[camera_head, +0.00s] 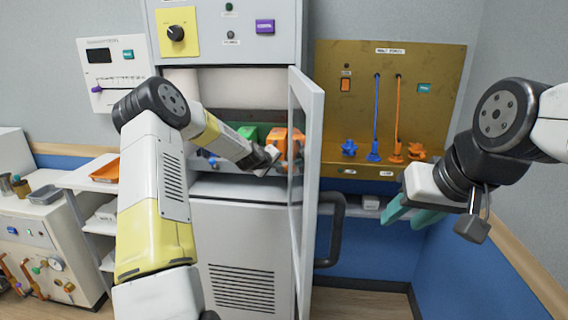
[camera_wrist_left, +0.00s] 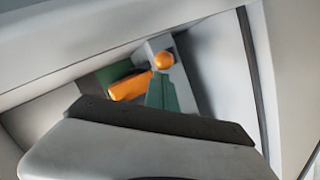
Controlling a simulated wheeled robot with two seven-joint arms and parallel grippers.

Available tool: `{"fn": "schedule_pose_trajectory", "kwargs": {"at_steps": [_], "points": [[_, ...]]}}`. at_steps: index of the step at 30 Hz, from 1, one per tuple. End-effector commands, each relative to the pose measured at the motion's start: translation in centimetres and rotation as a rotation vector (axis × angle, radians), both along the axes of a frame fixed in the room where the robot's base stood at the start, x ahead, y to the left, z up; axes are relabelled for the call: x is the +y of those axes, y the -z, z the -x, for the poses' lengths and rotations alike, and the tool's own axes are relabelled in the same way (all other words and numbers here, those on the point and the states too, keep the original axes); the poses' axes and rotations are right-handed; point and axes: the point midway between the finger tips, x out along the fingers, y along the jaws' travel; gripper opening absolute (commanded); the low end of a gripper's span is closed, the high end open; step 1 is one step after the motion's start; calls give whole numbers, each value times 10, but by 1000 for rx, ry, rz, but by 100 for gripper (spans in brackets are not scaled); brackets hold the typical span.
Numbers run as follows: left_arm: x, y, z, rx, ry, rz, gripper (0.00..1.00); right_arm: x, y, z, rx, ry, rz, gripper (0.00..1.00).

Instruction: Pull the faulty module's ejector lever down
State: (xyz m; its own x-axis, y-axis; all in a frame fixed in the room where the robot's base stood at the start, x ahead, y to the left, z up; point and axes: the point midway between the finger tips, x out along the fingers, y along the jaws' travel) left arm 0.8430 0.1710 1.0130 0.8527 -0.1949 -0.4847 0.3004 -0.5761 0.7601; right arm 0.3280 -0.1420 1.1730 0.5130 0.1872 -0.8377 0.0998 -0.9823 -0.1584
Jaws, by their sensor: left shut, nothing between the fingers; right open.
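A green module (camera_head: 248,132) and an orange module (camera_head: 281,140) sit side by side in the open cabinet bay. My left gripper (camera_head: 266,158) is shut and empty, reaching into the bay in front of the orange module; its fingertips are hard to make out in the head view. In the left wrist view, an orange bar (camera_wrist_left: 130,86) and a round orange knob (camera_wrist_left: 164,60) show close to the teal fingertips (camera_wrist_left: 162,92). I cannot tell whether they touch. Which part is the ejector lever is unclear. My right gripper (camera_head: 411,213) is open, with teal fingers, away at the right.
The cabinet door (camera_head: 309,150) stands open just right of the bay, close to my left gripper. A brass-coloured panel (camera_head: 430,90) with blue and orange rods hangs right of it. Shelves with an orange tray (camera_head: 107,170) stand at the left.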

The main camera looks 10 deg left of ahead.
Motion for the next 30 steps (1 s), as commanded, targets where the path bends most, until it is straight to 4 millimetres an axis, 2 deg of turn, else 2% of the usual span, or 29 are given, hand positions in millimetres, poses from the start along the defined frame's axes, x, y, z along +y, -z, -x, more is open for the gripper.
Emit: {"fn": "schedule_pose_trajectory", "kwargs": {"at_steps": [1,11,30], "points": [[1,6,3,-35,-2,7,0,0,0,0,0,0,0,41],[0,18,13,-233,-1,6,0,0,0,0,0,0,0,41],[-2,64,27,-842,0,-1,0,0,0,0,0,0,0,41]]}}
